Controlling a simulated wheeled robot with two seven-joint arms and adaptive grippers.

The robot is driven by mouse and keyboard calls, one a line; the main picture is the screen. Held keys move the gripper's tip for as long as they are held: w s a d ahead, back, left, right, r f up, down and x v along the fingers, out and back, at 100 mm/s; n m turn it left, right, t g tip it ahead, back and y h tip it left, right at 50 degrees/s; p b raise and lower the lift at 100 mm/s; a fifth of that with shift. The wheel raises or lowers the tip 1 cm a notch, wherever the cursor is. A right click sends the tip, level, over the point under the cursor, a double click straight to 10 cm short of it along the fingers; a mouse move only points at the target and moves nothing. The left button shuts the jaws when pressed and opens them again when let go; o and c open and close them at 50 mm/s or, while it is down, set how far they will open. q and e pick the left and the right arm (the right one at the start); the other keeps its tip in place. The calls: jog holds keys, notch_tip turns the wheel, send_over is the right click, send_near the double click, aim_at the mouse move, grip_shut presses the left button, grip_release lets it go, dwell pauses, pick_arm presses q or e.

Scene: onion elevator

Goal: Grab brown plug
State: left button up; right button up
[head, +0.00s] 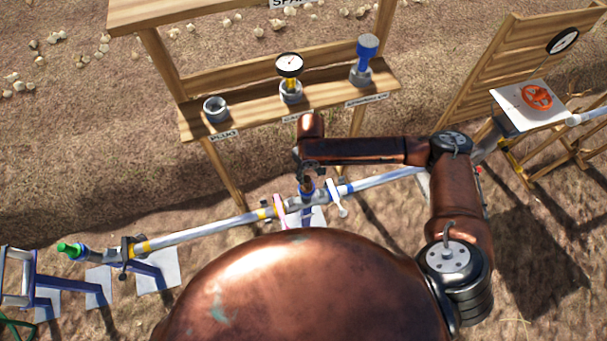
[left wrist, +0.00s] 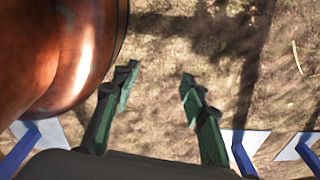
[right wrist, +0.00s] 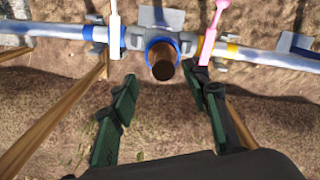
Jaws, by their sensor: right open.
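The brown plug (right wrist: 163,66) is a short dark-brown cylinder. It sits in a blue-ringed fitting on the pipe, at the upper middle of the right wrist view. My right gripper (right wrist: 171,86) is open, with its green-padded fingers to either side below the plug in that view. Nothing is between them. In the head view the brown plug (head: 307,186) shows just below my right gripper (head: 311,169), which partly covers the fitting. My left gripper (left wrist: 157,80) is open and empty over bare ground in the left wrist view.
The pipe (head: 207,232) runs across the head view, with a white handle (head: 337,197) and a pink handle (head: 280,211) beside the fitting. A wooden shelf (head: 245,113) behind holds a grey ring, a gauge and a blue-topped part.

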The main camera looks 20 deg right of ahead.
aim_at(307, 179)
jog(key=shift+d+f, duration=0.1)
jog(key=shift+f, duration=0.15)
jog(key=f, duration=0.1)
jog(key=f+b, duration=0.1)
jog(key=f, duration=0.2)
jog(key=shift+w+a+f, duration=0.1)
jog(key=shift+a, duration=0.25)
notch_tip(307, 179, down, 2)
jog(key=shift+f+b, duration=0.2)
jog(key=shift+b, duration=0.35)
jog(key=shift+f, duration=0.25)
jog(key=c, duration=1)
pick_arm(q)
jog(key=s+f, duration=0.2)
jog(key=s, duration=0.1)
jog(key=shift+s+f+g, duration=0.1)
jog(key=shift+g, duration=0.2)
pick_arm(e)
grip_shut()
